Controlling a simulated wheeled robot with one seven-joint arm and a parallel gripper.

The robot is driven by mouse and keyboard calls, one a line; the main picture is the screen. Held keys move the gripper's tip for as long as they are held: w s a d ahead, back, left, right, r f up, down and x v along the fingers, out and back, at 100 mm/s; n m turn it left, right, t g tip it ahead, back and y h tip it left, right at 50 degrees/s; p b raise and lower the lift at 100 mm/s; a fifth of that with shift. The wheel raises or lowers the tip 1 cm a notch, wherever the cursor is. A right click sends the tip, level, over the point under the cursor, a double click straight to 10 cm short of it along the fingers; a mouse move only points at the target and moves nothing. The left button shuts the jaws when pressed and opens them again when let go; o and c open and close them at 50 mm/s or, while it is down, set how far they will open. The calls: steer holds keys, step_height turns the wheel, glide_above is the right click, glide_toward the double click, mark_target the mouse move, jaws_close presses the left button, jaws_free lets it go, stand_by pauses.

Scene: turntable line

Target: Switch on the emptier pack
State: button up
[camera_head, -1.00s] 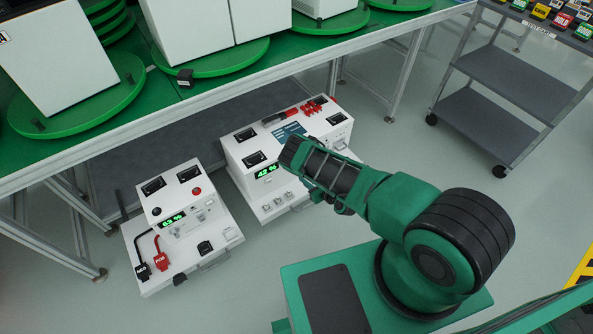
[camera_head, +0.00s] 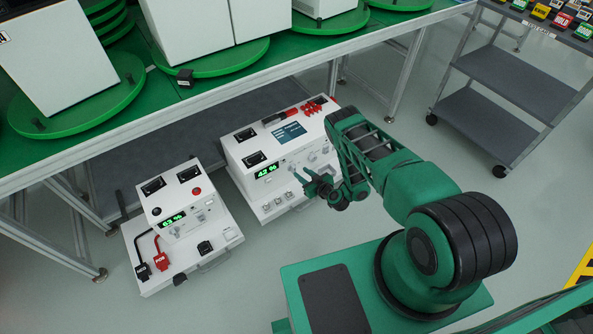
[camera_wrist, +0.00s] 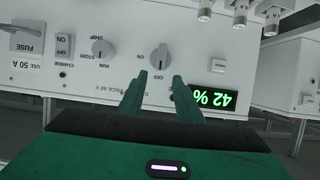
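The right pack (camera_head: 240,150) is a white box whose green display (camera_head: 267,170) reads 42 %. The left pack (camera_head: 180,200) reads 63 % (camera_head: 173,219). In the upside-down wrist view, the 42 % display (camera_wrist: 213,98) sits right of a grey rotary knob (camera_wrist: 160,57) marked ON and OFF. The knob's bar lies nearly upright in the picture, toward the OFF mark. My gripper (camera_wrist: 160,80) is open and empty; its two fingers point at the panel on either side of the OFF mark, short of the knob. In the head view my gripper (camera_head: 303,179) is before the right pack's front.
In the wrist view, a RUN/STORE/SHIP knob (camera_wrist: 103,50), a CHARGE switch (camera_wrist: 64,46) and a fuse (camera_wrist: 27,40) sit left of the ON/OFF knob. The green worktable (camera_head: 190,88) overhangs behind the packs. A grey cart (camera_head: 490,120) stands right. The floor between is clear.

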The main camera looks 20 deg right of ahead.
mark_target(295, 168)
steer(key=shift+x, duration=3.1)
steer(key=shift+d, duration=0.1)
jaws_close()
